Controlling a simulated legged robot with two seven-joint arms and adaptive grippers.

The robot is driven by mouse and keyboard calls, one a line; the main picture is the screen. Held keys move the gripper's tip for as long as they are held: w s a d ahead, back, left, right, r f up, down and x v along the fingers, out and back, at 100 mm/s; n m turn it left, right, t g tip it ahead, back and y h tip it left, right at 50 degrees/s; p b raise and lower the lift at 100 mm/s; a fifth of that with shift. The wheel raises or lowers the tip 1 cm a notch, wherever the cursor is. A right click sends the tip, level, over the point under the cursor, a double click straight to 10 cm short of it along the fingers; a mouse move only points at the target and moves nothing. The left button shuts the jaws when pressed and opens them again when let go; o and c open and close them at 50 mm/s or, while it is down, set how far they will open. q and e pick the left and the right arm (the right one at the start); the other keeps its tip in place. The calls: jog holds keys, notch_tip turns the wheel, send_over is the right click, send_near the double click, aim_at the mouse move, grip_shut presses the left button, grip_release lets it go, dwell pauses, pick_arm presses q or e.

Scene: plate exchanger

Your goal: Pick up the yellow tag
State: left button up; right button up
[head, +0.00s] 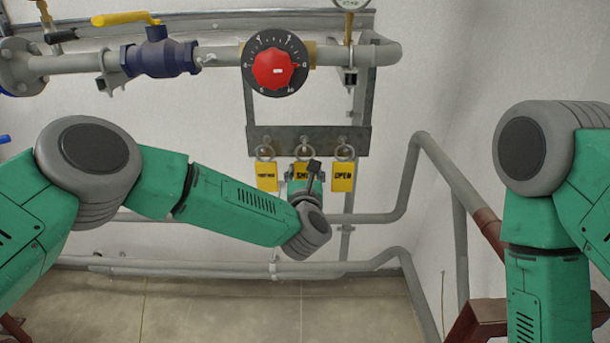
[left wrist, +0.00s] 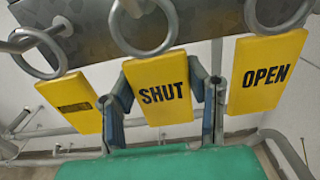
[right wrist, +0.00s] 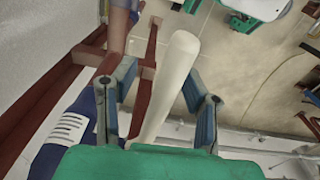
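Three yellow tags hang from metal rings on a grey bracket. The middle tag reads SHUT (left wrist: 160,92) and also shows in the head view (head: 301,170), partly covered by my left gripper. The OPEN tag (head: 342,177) hangs to its right, and the left tag (head: 266,177) has small print that I cannot read clearly. My left gripper (left wrist: 163,88) is open, with one finger on each side of the SHUT tag, close to its edges. I cannot tell whether they touch it. My right gripper (right wrist: 157,85) is open; its fingers are outside the head view.
The grey bracket (head: 310,140) sits below a pipe with a red dial knob (head: 273,69) and a blue valve (head: 160,57) with a yellow handle. Grey pipes run along the wall behind. A pale rounded bar (right wrist: 172,80) shows between my right fingers, seemingly beyond them.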

pick_arm(q)
jog(key=shift+r, duration=0.4)
pick_arm(e)
jog(key=shift+r, duration=0.1)
pick_arm(q)
jog(key=shift+s+r, duration=0.15)
jog(key=shift+r, duration=0.2)
pick_arm(e)
jog(key=shift+r, duration=0.15)
pick_arm(q)
jog(key=s+p, duration=0.4)
jog(key=s, duration=1.3)
jog(key=shift+s, duration=0.4)
pick_arm(e)
notch_tip(320, 180, up, 4)
jog(key=shift+f, duration=0.15)
pick_arm(q)
jog(key=shift+w, duration=0.35)
pick_arm(e)
jog(key=shift+f, duration=0.15)
pick_arm(q)
jog(key=w+b, duration=0.4)
jog(key=w, duration=0.4)
jog(key=shift+w, duration=0.15)
pick_arm(e)
jog(key=shift+f, duration=2.05)
